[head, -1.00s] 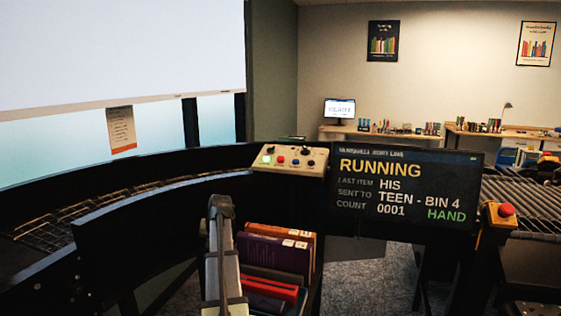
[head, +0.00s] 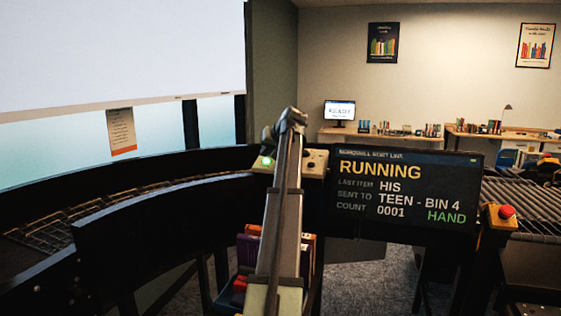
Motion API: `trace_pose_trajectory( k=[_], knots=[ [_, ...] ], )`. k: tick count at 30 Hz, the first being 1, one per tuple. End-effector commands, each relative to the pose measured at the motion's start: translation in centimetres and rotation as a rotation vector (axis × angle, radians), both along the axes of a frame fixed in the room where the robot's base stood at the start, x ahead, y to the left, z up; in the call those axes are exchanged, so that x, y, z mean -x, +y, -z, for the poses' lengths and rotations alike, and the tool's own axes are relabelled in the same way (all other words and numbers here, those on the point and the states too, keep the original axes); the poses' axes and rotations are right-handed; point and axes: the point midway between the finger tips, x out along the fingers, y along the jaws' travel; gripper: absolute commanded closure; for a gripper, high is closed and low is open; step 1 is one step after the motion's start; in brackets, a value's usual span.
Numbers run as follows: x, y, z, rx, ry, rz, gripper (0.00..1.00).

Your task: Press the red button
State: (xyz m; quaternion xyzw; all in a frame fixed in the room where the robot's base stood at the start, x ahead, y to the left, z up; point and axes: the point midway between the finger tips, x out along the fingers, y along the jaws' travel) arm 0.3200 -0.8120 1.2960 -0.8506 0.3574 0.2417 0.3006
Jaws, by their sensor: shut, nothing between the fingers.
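The cream control panel (head: 317,166) stands left of the black screen in the head view. A lit green button (head: 267,162) shows at its left end. My arm crosses in front of the panel's middle and hides the small red button there, along with the blue one beside it. The far end of my arm rises above the panel, and my gripper's fingers cannot be made out behind it. Another red button (head: 506,211), a mushroom type, sits on a yellow box (head: 497,219) at the right, clear of my arm.
The black screen (head: 405,190) reads RUNNING, TEEN - BIN 4, COUNT 0001, HAND. A roller conveyor (head: 525,208) lies at the right. A curved conveyor with a dark side wall (head: 150,222) runs at the left. Books (head: 247,250) stand low behind my arm.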

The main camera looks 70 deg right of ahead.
Motion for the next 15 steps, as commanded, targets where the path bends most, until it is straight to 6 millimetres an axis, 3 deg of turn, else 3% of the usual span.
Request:
trace_pose_trajectory(
  k=[1, 6, 15],
  knots=[
    [1.0, -0.5, -1.8, 0.018, -0.01, 0.003, 1.0],
    [3.3, -0.9, -5.5, 0.058, -0.035, 0.005, 1.0],
    [4.7, -0.9, -7.8, 0.085, -0.048, 0.005, 1.0]
  ],
)
